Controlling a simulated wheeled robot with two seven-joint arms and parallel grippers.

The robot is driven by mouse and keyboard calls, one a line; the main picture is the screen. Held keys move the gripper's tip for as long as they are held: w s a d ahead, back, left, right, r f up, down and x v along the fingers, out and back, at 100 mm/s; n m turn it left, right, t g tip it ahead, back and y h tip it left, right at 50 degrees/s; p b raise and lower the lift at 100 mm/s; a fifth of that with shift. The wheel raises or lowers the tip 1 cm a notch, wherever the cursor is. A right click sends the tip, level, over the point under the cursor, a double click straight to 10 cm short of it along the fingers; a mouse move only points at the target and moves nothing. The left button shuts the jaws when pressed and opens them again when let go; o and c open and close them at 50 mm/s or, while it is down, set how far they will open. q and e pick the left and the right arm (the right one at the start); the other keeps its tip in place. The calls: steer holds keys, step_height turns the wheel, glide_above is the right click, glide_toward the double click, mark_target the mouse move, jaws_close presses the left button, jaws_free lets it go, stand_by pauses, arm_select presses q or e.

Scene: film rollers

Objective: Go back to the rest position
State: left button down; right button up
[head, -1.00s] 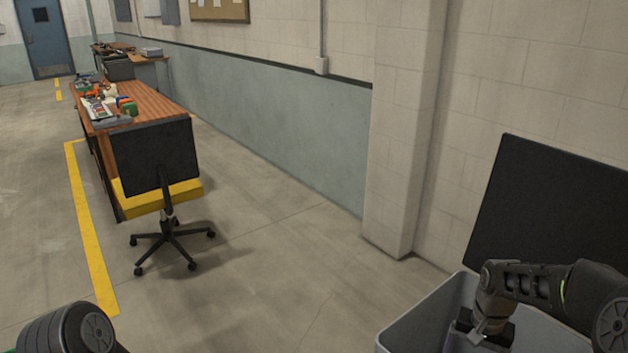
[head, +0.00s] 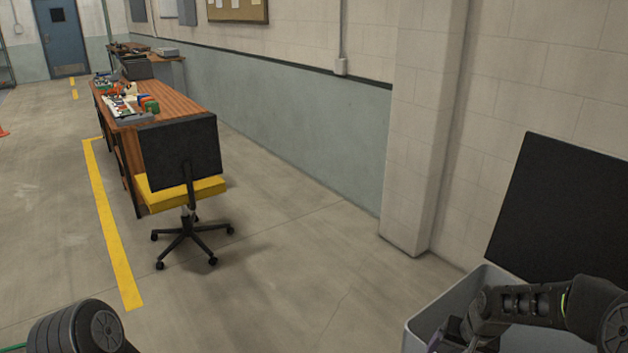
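My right arm reaches in from the right edge, over a grey bin (head: 424,322) at the lower right. The end of this arm is low inside or above the bin, and its fingertips are cut off or hidden, so I cannot tell whether that gripper is open. A small purple spot shows by its end at the bottom edge. Of my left arm only a dark rounded joint shows at the lower left; its gripper is out of view.
A black office chair (head: 178,150) with a yellow seat stands at a wooden desk (head: 180,104) holding colourful items. A black panel (head: 560,205) stands behind the bin by the wall. A pillar (head: 420,130) juts out. The middle floor (head: 290,270) is clear.

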steer(key=s+a+f+n+y, duration=0.2)
steer(key=s+a+f, duration=0.3)
steer(key=a+f, duration=0.7)
steer(key=s+a+f+g, duration=0.1)
steer(key=s+a+f, duration=0.2)
steer(key=s+a, duration=0.4)
steer(key=s+a+f+n+g+y, duration=0.1)
steer(key=s+a+f, duration=0.3)
steer(key=s, duration=0.9)
steer(key=a, duration=0.3)
steer(key=shift+s+f+y, duration=0.2)
steer(key=shift+f+y, duration=0.05)
steer(key=shift+y, duration=0.05)
